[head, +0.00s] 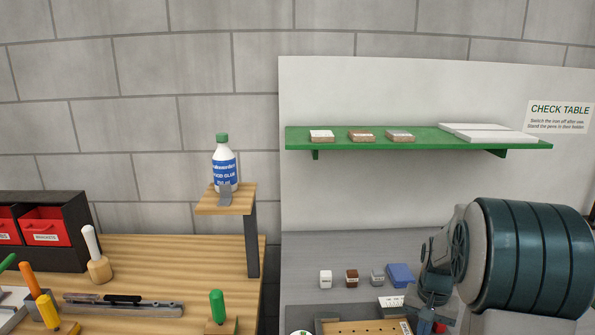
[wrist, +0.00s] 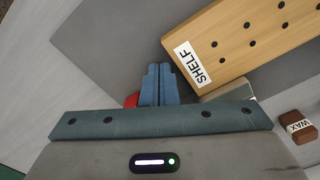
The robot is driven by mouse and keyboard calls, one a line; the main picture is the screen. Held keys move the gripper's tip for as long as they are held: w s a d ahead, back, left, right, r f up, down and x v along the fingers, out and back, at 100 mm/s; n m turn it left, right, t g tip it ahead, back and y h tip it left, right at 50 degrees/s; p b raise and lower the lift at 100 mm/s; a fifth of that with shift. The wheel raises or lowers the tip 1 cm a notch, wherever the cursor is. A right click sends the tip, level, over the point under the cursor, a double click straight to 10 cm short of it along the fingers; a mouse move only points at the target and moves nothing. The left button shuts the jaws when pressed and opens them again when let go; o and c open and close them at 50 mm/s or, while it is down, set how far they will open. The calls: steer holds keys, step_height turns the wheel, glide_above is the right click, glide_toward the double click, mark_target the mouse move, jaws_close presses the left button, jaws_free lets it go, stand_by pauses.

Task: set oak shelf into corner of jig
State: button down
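The oak shelf (head: 360,329) is a light wooden board with dark holes, cut off by the bottom edge of the head view. In the wrist view, the shelf (wrist: 258,42) lies at an angle on the upper right, its white SHELF label at the near end. My gripper (wrist: 157,72) points at the bench beside that labelled end. Its two blue fingers are together, with nothing visible between them. In the head view my gripper (head: 425,319) is small, just right of the shelf. I cannot make out the jig or its corner clearly.
A brown WAX block (wrist: 298,125), a blue block (head: 400,275) and small labelled blocks stand on the grey bench (head: 300,255). A red object (wrist: 131,100) is partly hidden by my fingers. A green wall shelf (head: 420,138) hangs above. Left is a wooden bench (head: 215,265) with tools.

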steer(key=shift+a, duration=0.5)
stand_by(0.7)
steer(key=shift+d, duration=0.6)
steer(key=shift+r, duration=0.1)
stand_by(0.4)
step_height(320, 180, up, 7)
steer(key=p, duration=0.5)
stand_by(0.4)
